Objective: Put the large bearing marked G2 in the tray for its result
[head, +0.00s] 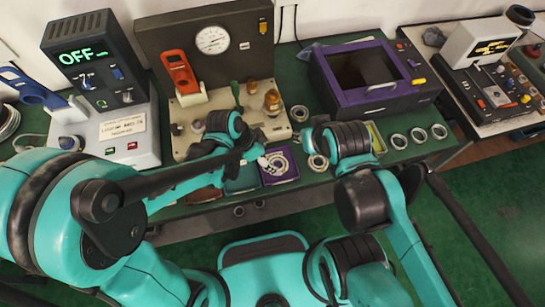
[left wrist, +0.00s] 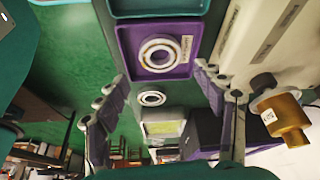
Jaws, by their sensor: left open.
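In the head view this ring (head: 277,163) and purple tray (head: 283,181) are at the bench's front edge, partly hidden by my left gripper (head: 256,152). That gripper is open and empty, its fingers spread wide in the left wrist view (left wrist: 160,82) with the tray beyond them. My right arm reaches over the bench, but its gripper cannot be made out.
A teal tray (head: 241,182) adjoins the purple one. Loose rings lie on the green mat, one near the purple tray (head: 318,162) and several at right (head: 419,135). A gauge stand (head: 212,40), a box reading OFF (head: 90,60) and a purple machine (head: 370,85) stand behind.

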